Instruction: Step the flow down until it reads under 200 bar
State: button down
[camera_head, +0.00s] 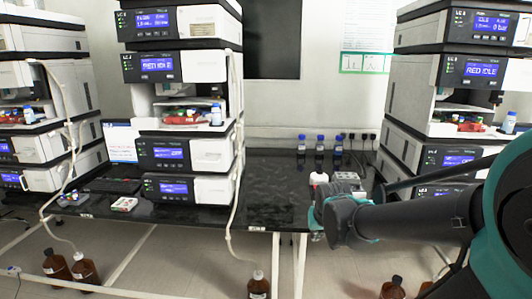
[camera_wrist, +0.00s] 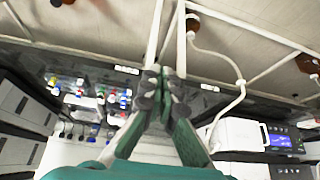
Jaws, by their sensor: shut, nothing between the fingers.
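The middle instrument stack's top module (camera_head: 180,20) has a lit blue display (camera_head: 152,20) with small white text; its pressure figure is too small to read surely. The right stack's top module display (camera_head: 492,24) appears to read IDLE and 0 bar. My gripper (camera_head: 317,234) is in front of the bench, right of the middle stack and well below its top module. In the wrist view my gripper (camera_wrist: 158,76) has its fingers together, with nothing held. The wrist view shows a lit display (camera_wrist: 283,139) at right, apart from the fingers; its text is unreadable.
A pale tube (camera_head: 235,190) hangs from the middle stack to a brown floor bottle (camera_head: 258,287).

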jog(key=s+d+f+g, duration=0.1)
jog(key=s+d+f, duration=0.2)
jog(key=s+f, duration=0.5)
jog(key=s, duration=0.3)
jog(key=shift+f+g, duration=0.15)
jog(key=shift+g, duration=0.25)
dwell(4.4)
